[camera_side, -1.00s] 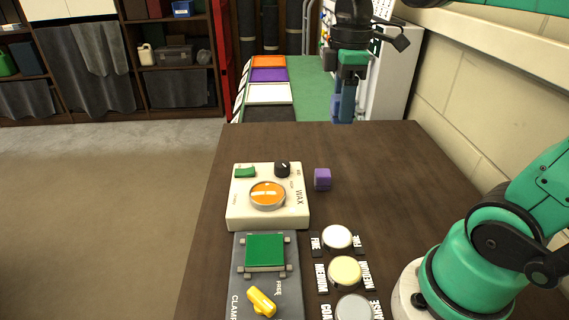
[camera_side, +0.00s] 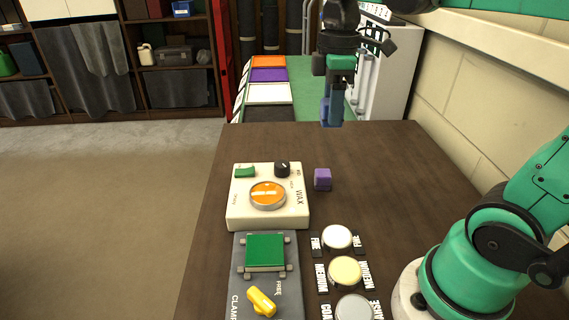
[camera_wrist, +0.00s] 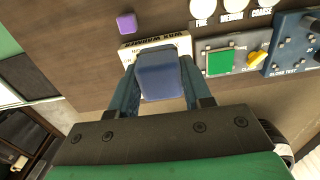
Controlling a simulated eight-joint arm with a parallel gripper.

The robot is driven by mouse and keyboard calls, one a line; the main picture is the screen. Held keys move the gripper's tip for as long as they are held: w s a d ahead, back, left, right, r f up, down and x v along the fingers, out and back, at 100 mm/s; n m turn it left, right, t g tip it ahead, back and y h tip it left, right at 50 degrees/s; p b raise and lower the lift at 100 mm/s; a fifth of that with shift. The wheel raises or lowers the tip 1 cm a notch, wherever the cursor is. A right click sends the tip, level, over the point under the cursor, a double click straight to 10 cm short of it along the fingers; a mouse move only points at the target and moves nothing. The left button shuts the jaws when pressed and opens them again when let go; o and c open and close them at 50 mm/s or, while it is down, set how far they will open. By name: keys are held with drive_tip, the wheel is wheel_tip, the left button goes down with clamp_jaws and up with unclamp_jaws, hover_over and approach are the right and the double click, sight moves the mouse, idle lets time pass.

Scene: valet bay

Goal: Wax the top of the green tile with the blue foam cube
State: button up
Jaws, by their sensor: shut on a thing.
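The blue foam cube (camera_wrist: 160,77) is held between the fingers of my gripper (camera_wrist: 161,88) in the wrist view. In the side view the cube (camera_side: 331,112) hangs below my gripper (camera_side: 337,92), beyond the warmer near the far end of the table. The green tile (camera_side: 265,249) lies flat in a grey clamp fixture (camera_side: 240,285) with small jaws around it. It also shows in the wrist view (camera_wrist: 220,62), apart from the cube. The cube's underside is hidden.
A cream wax warmer (camera_side: 236,212) with a round orange wax dish (camera_side: 267,194) stands just beyond the tile. A purple cube (camera_side: 322,179) sits right of it. Labelled round pads, including a white one (camera_side: 337,237), line the right. A yellow knob (camera_side: 261,301) is on the clamp.

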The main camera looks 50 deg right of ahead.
approach(267, 193)
drive_tip(key=shift+f, duration=2.8)
drive_tip(key=shift+f, duration=0.5)
drive_tip(key=shift+r, duration=0.1)
wheel_tip(267, 193, up, 7)
idle(0.4)
